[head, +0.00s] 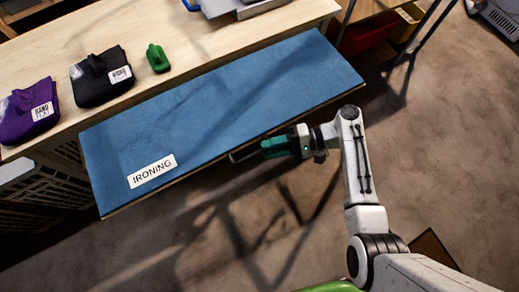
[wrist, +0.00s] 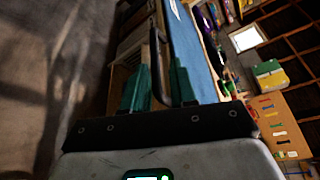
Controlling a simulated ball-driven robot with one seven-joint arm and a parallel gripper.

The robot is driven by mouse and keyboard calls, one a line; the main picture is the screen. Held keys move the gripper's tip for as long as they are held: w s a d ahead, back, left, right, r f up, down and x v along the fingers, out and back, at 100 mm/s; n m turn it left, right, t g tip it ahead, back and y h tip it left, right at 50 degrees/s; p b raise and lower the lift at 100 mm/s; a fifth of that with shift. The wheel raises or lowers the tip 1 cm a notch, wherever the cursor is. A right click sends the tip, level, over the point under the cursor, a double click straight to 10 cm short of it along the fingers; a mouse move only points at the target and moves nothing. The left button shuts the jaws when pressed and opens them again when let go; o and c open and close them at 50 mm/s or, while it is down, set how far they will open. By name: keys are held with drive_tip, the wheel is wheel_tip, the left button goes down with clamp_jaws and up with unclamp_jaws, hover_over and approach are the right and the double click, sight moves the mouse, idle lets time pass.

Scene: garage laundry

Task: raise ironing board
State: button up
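The ironing board (head: 220,110) is a long blue panel along the front of the wooden bench, with a white "IRONING" label (head: 152,170) near its left end. In the wrist view its blue surface (wrist: 192,45) runs away from me. A dark bar handle (wrist: 159,65) is at its front edge; part of the handle (head: 240,155) shows in the head view. My gripper (head: 266,147) is at this edge, right of the board's middle. In the wrist view my gripper (wrist: 157,80) has its green fingers apart, with the handle between them. Contact with the handle cannot be made out.
On the bench (head: 105,50) lie a purple bundle (head: 25,115), a black bundle (head: 95,85) and a green object (head: 157,58). A red bin (head: 365,35) is at upper right. The floor (head: 440,150) at right is mostly clear.

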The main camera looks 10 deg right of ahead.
drive_tip(key=d+r+b, duration=0.1)
drive_tip(key=d, duration=0.5)
drive_tip(key=shift+s+d, duration=0.15)
drive_tip(key=shift+s, duration=0.05)
drive_tip(key=s+d+f+n+g+h, duration=0.25)
drive_tip(key=s+f+h, duration=0.45)
drive_tip(key=s, duration=0.4)
drive_tip(key=s+d+r+n+t+h, duration=0.2)
drive_tip(key=s+d+r+h, duration=0.6)
drive_tip(key=h, duration=0.1)
drive_tip(key=shift+s+r, duration=0.15)
drive_tip(key=shift+s, duration=0.05)
drive_tip(key=shift+n, duration=0.25)
